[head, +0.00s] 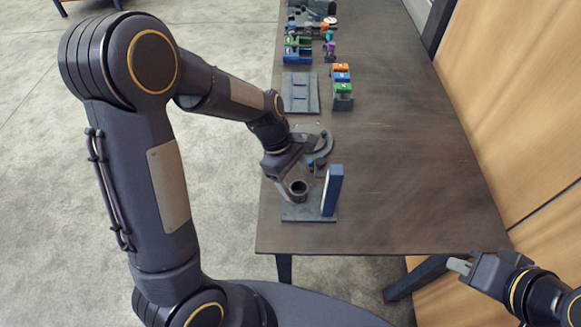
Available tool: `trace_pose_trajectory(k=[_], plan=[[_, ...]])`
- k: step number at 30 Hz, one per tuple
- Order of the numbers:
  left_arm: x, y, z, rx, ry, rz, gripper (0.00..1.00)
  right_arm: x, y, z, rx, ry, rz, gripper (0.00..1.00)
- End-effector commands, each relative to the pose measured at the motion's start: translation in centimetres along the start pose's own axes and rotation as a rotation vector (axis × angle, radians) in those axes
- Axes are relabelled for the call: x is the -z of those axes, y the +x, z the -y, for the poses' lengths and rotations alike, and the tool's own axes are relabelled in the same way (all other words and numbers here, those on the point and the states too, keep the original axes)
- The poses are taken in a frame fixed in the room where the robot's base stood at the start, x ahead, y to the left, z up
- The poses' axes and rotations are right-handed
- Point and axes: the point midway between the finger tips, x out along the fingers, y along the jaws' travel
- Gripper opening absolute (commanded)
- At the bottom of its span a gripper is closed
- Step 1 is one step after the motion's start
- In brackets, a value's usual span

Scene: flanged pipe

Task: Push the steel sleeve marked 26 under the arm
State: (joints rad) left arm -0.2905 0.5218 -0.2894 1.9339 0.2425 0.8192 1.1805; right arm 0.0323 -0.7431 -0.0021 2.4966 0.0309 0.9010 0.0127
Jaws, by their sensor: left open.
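A short dark hollow sleeve (298,189) stands upright on a grey base plate (304,215) near the table's front left corner. I cannot read a number on it. A blue upright (332,190) rises from the plate just right of the sleeve. My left gripper (298,178) is open right at the sleeve, with one finger beside its left side; contact cannot be told. My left gripper and wrist hide part of the area behind the sleeve. My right gripper (459,266) is off the table's front right side, far from the sleeve; its finger gap is unclear.
A curved grey part (325,144) and small blue pieces lie just behind the sleeve. A slotted grey plate (300,92), coloured blocks (342,88) and a green-blue fixture (298,48) stand farther back. The table's right half (410,160) is clear.

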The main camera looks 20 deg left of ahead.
Motion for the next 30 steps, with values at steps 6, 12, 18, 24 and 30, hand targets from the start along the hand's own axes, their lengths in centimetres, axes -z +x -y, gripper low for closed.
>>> trace_pose_trajectory(k=[6, 12, 18, 24, 30], plan=[[0.1, 2.7, 0.1, 0.002, -0.001, 0.0, 0.66, 0.0, 0.0, 0.0, 0.0, 0.0, 0.0, 0.0], [0.0, 3.4, 0.0, 0.0, 0.0, 0.0, 0.66, 0.0, 0.0, 0.0, 0.0, 0.0, 0.0, 0.0], [0.0, 3.4, 0.0, 0.0, 0.0, 0.0, 0.66, 0.0, 0.0, 0.0, 0.0, 0.0, 0.0, 0.0], [0.0, 3.4, 0.0, -0.001, 0.0, 0.0, 0.41, 0.0, 0.0, 0.0, 0.0, 0.0, 0.0, 0.0], [0.0, 3.4, 0.0, -0.001, 0.0, 0.0, 0.15, 0.0, 0.0, 0.0, 0.0, 0.0, 0.0, 0.0]])
